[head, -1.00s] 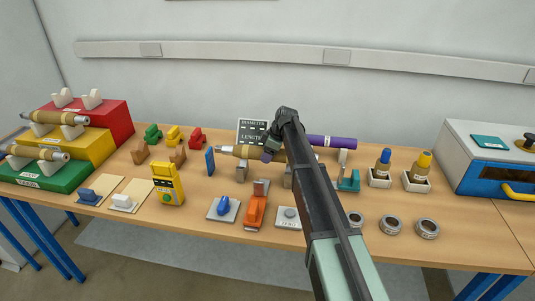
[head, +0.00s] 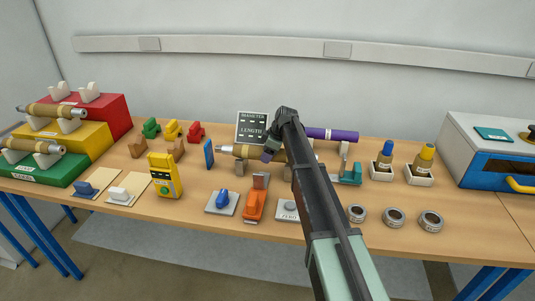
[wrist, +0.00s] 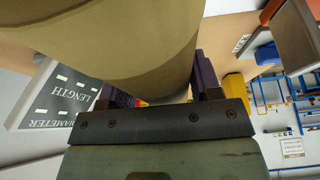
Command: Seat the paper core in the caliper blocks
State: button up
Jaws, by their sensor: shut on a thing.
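The paper core (head: 243,151), a tan roll with a metal end at its left, is held level across the middle of the table. My gripper (head: 270,152) is shut on it, around its middle. In the wrist view the core (wrist: 125,45) fills the top, between my gripper's two dark fingers (wrist: 155,88). My arm hides the core's right part.
A diameter and length display (head: 252,127) stands behind the core, and a purple roll (head: 333,134) lies back right. An orange tool (head: 255,203) and a blue-knobbed plate (head: 221,201) are in front. Bottles in white trays (head: 381,173) stand to the right. Coloured steps (head: 75,150) carry two rolls at left.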

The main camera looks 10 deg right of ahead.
jog(key=shift+f, duration=0.35)
jog(key=o, duration=1.6)
jog(key=shift+r, duration=0.15)
jog(key=p+v, duration=1)
jog(key=v, duration=0.1)
